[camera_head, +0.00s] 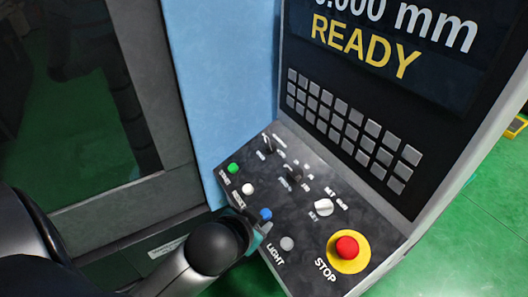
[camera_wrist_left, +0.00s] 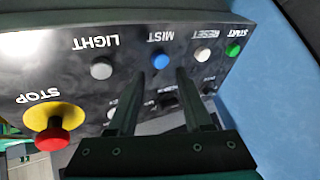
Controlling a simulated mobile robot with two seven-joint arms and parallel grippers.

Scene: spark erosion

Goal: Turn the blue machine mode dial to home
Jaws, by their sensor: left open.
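The blue machine's sloped black control panel (camera_head: 300,232) carries two black dials, an upper one (camera_head: 268,147) and a middle one (camera_head: 294,176), plus a pale dial (camera_head: 323,207). Small labels surround the dials; I cannot read which one is the mode dial or where home is. My left gripper (camera_head: 250,222) is at the panel's front edge, beside the blue button (camera_head: 265,214). In the left wrist view its two fingers (camera_wrist_left: 160,78) are apart with nothing gripped, pointing towards the blue MIST button (camera_wrist_left: 160,61). The dials are partly hidden behind the fingers there. My right gripper is not in view.
A red STOP button (camera_head: 347,247) on a yellow ring sits at the panel's lower right. Green START (camera_head: 233,168), white RESET (camera_head: 248,188) and grey LIGHT (camera_head: 287,243) buttons line the front edge. A screen (camera_head: 390,40) reading READY stands above a keypad (camera_head: 350,130).

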